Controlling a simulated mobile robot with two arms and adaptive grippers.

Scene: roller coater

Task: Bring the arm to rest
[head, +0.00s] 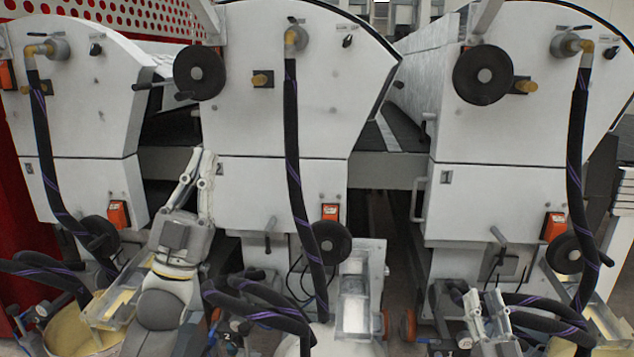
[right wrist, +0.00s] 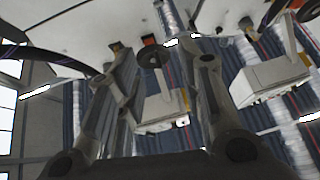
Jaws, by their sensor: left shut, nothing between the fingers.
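My left arm comes in from the lower left in the head view. My left gripper (head: 203,158) points up in front of the middle machine's left edge, its fingers close together with nothing between them. My right gripper (head: 487,312) is low at the right in the head view, in front of the right machine. In the right wrist view its two fingers (right wrist: 160,68) stand well apart, with no object visible between them.
White coating machines (head: 395,25) stand in a row, with black handwheels (head: 200,73) and dark hoses (head: 292,180) hanging in front. A yellowish bucket (head: 70,335) is at the lower left, near my left arm. Narrow gaps separate the machines.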

